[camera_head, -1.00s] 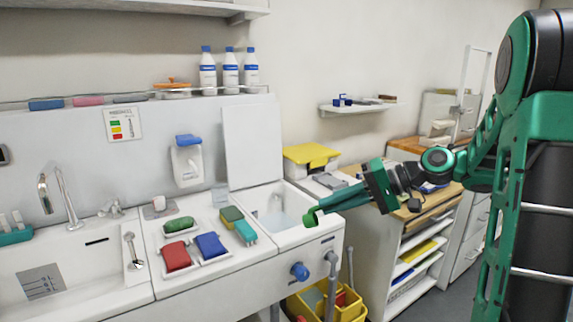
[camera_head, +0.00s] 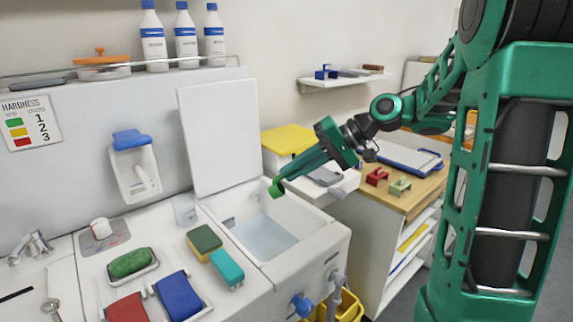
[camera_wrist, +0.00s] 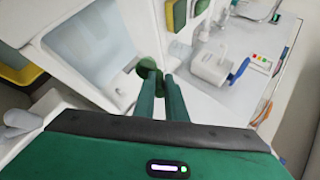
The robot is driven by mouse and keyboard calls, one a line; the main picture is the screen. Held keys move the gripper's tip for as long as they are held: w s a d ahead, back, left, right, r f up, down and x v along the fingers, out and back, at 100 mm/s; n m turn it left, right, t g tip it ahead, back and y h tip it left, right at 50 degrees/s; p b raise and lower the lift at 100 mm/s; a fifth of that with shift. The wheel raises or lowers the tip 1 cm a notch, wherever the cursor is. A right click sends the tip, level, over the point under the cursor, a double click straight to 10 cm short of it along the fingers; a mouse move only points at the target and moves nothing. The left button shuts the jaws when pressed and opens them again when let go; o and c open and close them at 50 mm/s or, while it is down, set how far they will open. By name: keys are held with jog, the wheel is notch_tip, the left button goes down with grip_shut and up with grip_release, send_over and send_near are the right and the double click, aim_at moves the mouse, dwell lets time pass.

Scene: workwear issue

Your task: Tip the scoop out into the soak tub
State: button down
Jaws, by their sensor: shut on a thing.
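The soak tub (camera_head: 338,240) is a white square basin with pale water in it, right of centre in the head view. Its white lid (camera_head: 218,135) stands upright behind it. My gripper (camera_head: 284,183) reaches in from the right, shut on a small green scoop (camera_head: 276,190). The scoop is above the tub's back right part in the head view. In the wrist view the scoop (camera_wrist: 148,66) is a round green shape at the fingertips, beside the tub (camera_wrist: 90,50). I cannot tell what the scoop holds or how far it is tilted.
A sponge (camera_head: 204,241), a teal block (camera_head: 227,268) and coloured soap-like blocks lie left of the tub. A clear cup (camera_head: 184,208) stands by its back left corner. A yellow-lidded box (camera_head: 288,139) is behind. A hardness sign (camera_head: 32,124) hangs on the left.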

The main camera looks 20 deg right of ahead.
jog(key=shift+w+a+r+g+h, duration=0.25)
jog(key=shift+w+a+g+h, duration=0.05)
jog(key=shift+a+h, duration=0.25)
jog(key=shift+w+a+r+g+h, duration=0.25)
jog(key=shift+a+g+h, duration=0.05)
jog(key=shift+a+h, duration=0.25)
jog(key=a+h, duration=0.1)
jog(key=w+a+r+g+h, duration=0.1)
jog(key=h, duration=0.1)
jog(key=shift+a, duration=0.1)
jog(key=a+g+h, duration=0.1)
jog(key=w+a+h, duration=0.1)
jog(key=h, duration=0.1)
jog(key=a+g+h, duration=0.1)
jog(key=shift+w+f+g+h, duration=0.2)
jog(key=shift+w+g+h, duration=0.05)
jog(key=shift+g+h, duration=0.05)
